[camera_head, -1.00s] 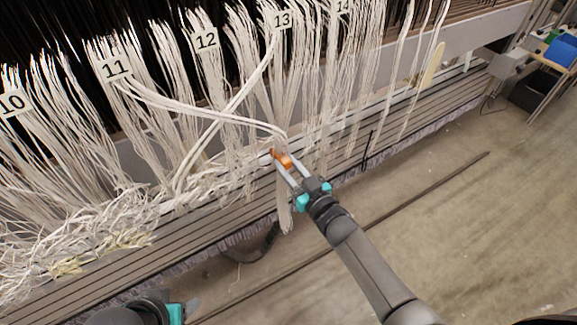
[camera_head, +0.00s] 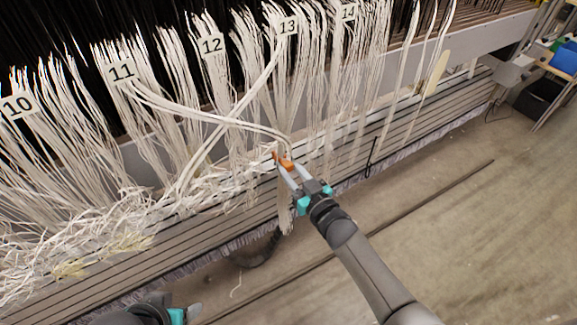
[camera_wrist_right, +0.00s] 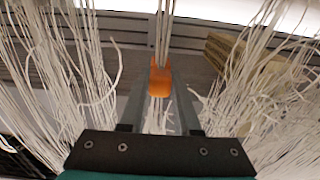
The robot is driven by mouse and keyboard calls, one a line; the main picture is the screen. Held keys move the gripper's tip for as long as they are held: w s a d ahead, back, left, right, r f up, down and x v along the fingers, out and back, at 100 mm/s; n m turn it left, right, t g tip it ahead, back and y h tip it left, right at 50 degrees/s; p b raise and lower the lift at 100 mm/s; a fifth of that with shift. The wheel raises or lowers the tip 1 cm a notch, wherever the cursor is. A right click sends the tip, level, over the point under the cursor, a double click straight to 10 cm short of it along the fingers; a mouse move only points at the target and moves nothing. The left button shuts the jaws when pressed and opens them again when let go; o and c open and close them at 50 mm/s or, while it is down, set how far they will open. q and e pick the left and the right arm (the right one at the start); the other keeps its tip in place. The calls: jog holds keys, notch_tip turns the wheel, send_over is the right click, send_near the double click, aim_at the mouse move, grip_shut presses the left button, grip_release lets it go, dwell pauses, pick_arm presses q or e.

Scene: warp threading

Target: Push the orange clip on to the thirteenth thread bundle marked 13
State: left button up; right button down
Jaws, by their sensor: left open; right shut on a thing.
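The orange clip (camera_head: 285,162) is held between the fingertips of my right gripper (camera_head: 283,165), low in front of the hanging threads. In the right wrist view the clip (camera_wrist_right: 160,78) sits between the two fingers (camera_wrist_right: 160,100), and a narrow group of white threads (camera_wrist_right: 164,30) runs to its far end. I cannot tell whether the threads are inside the clip. The thread bundle 13 (camera_head: 287,85) hangs under the label 13 (camera_head: 288,26), above the clip. My left gripper (camera_head: 190,314) is open at the bottom left edge, mostly cut off and far from the threads.
Bundles marked 10 (camera_head: 18,106), 11 (camera_head: 121,71), 12 (camera_head: 211,46) and 14 (camera_head: 348,12) hang alongside. Two thick strands cross between 11 and 13. Loose threads heap on the ribbed beam (camera_head: 200,245) at left. The floor (camera_head: 450,240) at right is mostly clear.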

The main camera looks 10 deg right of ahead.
jog(key=shift+w, duration=0.1)
jog(key=shift+c, duration=0.7)
grip_release()
jog(key=shift+p+v, duration=0.8)
jog(key=shift+v, duration=0.8)
jog(key=p+v, duration=0.2)
jog(key=v, duration=0.3)
jog(key=shift+s+d, duration=0.15)
jog(key=shift+s, duration=0.25)
